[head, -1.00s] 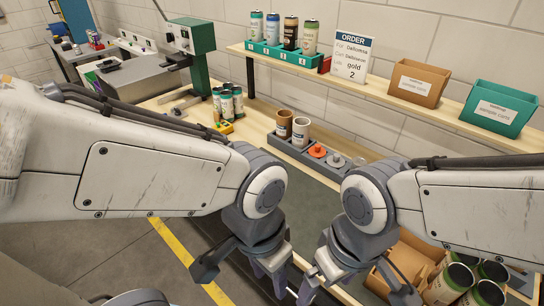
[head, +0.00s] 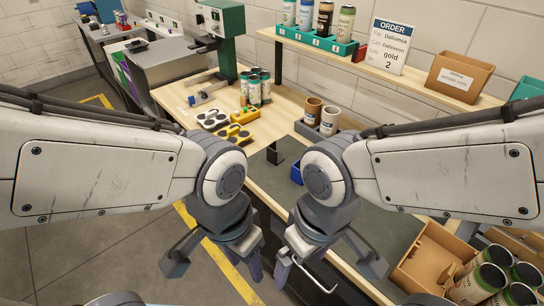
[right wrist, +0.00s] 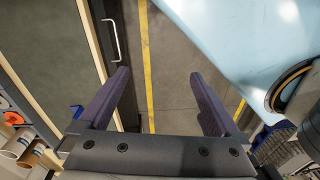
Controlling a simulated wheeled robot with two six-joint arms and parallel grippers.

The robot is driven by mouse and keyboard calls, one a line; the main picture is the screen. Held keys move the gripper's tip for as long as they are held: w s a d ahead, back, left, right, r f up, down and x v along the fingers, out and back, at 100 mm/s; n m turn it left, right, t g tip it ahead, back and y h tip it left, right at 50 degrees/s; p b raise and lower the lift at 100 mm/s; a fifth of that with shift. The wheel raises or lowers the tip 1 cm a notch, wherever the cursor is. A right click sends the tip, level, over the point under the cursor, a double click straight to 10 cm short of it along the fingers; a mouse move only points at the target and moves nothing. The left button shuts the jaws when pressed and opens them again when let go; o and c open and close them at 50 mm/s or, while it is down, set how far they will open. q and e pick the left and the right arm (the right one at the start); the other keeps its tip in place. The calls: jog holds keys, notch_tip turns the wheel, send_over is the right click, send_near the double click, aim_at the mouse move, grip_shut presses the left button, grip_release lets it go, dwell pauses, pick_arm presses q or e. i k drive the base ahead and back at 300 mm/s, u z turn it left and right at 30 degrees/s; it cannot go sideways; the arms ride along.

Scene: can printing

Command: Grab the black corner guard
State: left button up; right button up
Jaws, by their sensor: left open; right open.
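My right gripper (head: 284,262) hangs close beside the left one, also apart from the guard. In the right wrist view its two fingers (right wrist: 158,76) are spread wide with only floor showing between them. The guard is not discernible in that view.
A cardboard box (head: 430,257) with cans is at the lower right. The dark mat (head: 385,215) has bare room.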

aim_at(273, 158)
jog(key=u, duration=1.55)
jog(key=i, duration=3.1)
jog(key=z, duration=3.75)
jog(key=i, duration=0.55)
